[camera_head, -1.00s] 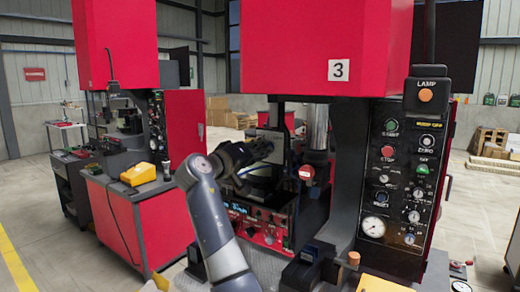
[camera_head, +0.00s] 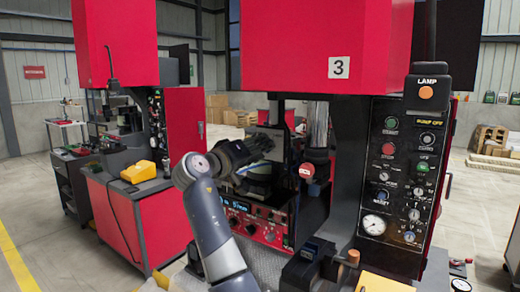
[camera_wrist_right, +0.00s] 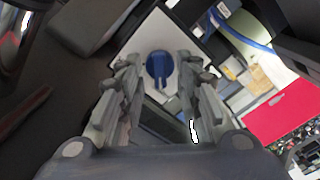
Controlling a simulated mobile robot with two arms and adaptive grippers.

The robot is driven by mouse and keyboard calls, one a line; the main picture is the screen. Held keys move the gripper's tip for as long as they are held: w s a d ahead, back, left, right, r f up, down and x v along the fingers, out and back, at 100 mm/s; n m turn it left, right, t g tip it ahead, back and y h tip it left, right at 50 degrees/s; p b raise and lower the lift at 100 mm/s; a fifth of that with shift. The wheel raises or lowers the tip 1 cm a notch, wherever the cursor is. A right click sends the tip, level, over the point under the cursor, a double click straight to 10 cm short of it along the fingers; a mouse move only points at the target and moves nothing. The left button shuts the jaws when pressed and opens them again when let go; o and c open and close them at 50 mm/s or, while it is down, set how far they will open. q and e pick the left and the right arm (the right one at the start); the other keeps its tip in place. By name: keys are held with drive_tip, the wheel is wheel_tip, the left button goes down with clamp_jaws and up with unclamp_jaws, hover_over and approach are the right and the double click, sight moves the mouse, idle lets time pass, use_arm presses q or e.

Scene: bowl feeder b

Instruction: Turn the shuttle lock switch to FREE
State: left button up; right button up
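A blue round knob with a raised grip bar (camera_wrist_right: 160,68) sits on a white plate (camera_wrist_right: 150,40) in the right wrist view. It looks like the shuttle lock switch; I cannot read any label by it. My right gripper (camera_head: 262,146) is in front of the machine, left of its dark column, in the head view. In the right wrist view its two fingers are apart, one on each side of the knob, with nothing held between them. Whether they touch the knob cannot be told. The knob is hidden in the head view. My left gripper is not in view.
The red machine marked 3 (camera_head: 310,45) rises over the gripper. A panel of buttons and gauges (camera_head: 405,185) stands to the right. A lower control box with a display (camera_head: 255,218) lies under the gripper. A second red machine (camera_head: 150,215) stands at left.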

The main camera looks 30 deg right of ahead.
drive_tip(key=v, duration=1.1)
drive_tip(key=shift+a+f, duration=0.1)
